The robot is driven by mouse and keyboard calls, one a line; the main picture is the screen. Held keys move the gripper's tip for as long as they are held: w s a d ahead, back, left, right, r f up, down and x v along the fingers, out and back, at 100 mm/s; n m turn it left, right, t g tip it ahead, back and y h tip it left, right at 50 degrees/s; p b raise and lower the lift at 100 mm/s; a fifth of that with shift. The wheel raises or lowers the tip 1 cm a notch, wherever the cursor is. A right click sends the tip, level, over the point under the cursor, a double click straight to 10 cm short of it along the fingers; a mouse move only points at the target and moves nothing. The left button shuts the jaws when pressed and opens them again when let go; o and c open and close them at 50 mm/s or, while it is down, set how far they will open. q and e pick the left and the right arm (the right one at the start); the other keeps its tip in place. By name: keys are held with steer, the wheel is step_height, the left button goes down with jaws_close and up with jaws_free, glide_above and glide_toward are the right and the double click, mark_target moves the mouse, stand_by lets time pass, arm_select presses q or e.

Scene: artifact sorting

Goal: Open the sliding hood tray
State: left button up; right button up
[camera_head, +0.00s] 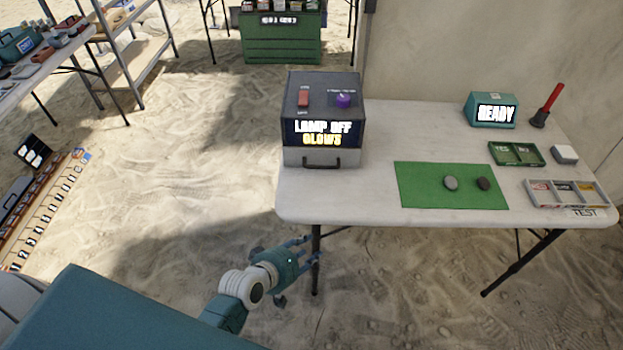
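The hood (345,103) is a dark box at the left end of the white table, with a lit front reading "LAMP OFF" and "GLOWS". Its pale grey tray (295,157) forms the bottom front and sits flush, closed. A black bar handle (321,163) is on the tray front. My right gripper is out of view.
The table (380,135) also holds a green mat (425,195) with two dark stones, a "READY" display (491,110), a green tray, a grey sectioned tray (568,205), a white block and a red-handled tool. A table leg (316,275) stands by my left gripper. Sand in front is open.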

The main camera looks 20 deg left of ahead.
arm_select(q)
steer(key=w+r+n+t, duration=0.2)
steer(key=w+r, duration=0.2)
steer(key=r, duration=0.6)
steer(key=n+t+y, duration=0.1)
steer(key=n+t, duration=0.2)
steer(key=n, duration=0.4)
glide_toward(320, 167)
steer(key=shift+s+d+f+b, duration=0.1)
steer(key=shift+s+d+b, duration=0.1)
steer(key=shift+s, duration=0.35)
steer(key=shift+s+d+f+b, duration=0.1)
steer(key=shift+s+b, duration=0.1)
steer(key=shift+s, duration=0.35)
steer(key=shift+w+a+r+t, duration=0.1)
steer(key=shift+w+a+t, duration=0.15)
steer(key=shift+t, duration=0.15)
steer(key=shift+w, duration=0.35)
steer(key=x, duration=1)
steer(key=shift+s, duration=0.1)
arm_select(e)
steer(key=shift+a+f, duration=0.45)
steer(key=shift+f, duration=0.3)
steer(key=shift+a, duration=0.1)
arm_select(q)
steer(key=shift+c, duration=1)
jaws_close()
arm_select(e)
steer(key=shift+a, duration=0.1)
